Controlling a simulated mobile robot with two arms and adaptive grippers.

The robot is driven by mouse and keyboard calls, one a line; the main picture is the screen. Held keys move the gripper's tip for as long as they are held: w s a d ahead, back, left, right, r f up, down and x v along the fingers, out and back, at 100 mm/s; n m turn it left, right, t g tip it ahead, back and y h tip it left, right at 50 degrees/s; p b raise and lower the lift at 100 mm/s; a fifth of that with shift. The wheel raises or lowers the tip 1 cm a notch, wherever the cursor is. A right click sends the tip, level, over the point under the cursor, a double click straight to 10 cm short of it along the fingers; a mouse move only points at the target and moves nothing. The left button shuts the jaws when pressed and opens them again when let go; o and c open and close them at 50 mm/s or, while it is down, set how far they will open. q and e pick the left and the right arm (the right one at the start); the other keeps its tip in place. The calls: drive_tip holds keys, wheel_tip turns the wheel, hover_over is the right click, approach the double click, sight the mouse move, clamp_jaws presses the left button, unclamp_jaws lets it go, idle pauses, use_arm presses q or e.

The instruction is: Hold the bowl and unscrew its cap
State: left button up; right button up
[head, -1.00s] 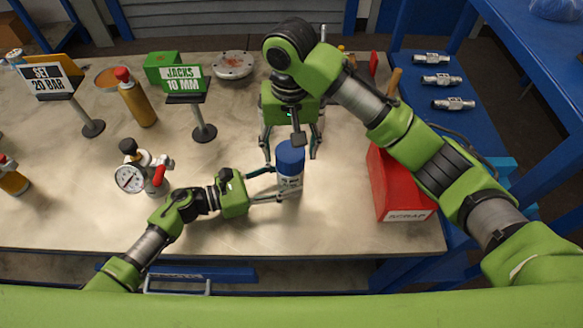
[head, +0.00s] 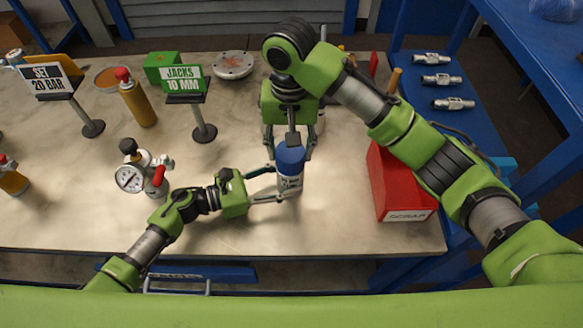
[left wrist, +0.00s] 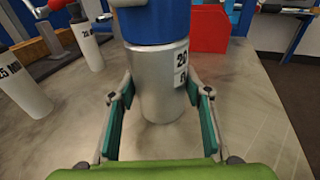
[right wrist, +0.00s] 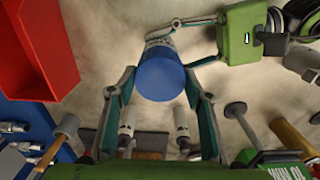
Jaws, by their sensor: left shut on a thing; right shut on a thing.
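The bowl (head: 290,183) is a pale metallic cylinder with a printed label, upright on the workbench, with a blue cap (head: 290,157) on top. My left gripper (head: 281,184) comes in from the left and is shut on the bowl's body. The left wrist view shows its fingers on both sides of the bowl (left wrist: 158,80), below the cap (left wrist: 155,22). My right gripper (head: 291,151) points down from above and is shut on the cap. In the right wrist view the cap (right wrist: 160,74) sits between its fingers and hides most of the body.
A red scrap box (head: 400,185) stands to the right. A gauge with a red handle (head: 132,178) is at the left. The jacks sign (head: 184,80), the 20 bar sign (head: 48,80) and an orange bottle (head: 137,103) stand behind. The front bench strip is clear.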

use_arm(q)
drive_tip(key=shift+f, duration=0.1)
use_arm(e)
drive_tip(key=n, duration=0.5)
drive_tip(key=shift+n, duration=0.3)
drive_tip(key=n, duration=0.6)
drive_tip(key=shift+d, duration=0.1)
drive_tip(key=n, duration=0.5)
drive_tip(key=shift+n, duration=0.4)
drive_tip(key=n, duration=0.6)
drive_tip(key=shift+r, duration=0.1)
drive_tip(key=shift+r, duration=0.1)
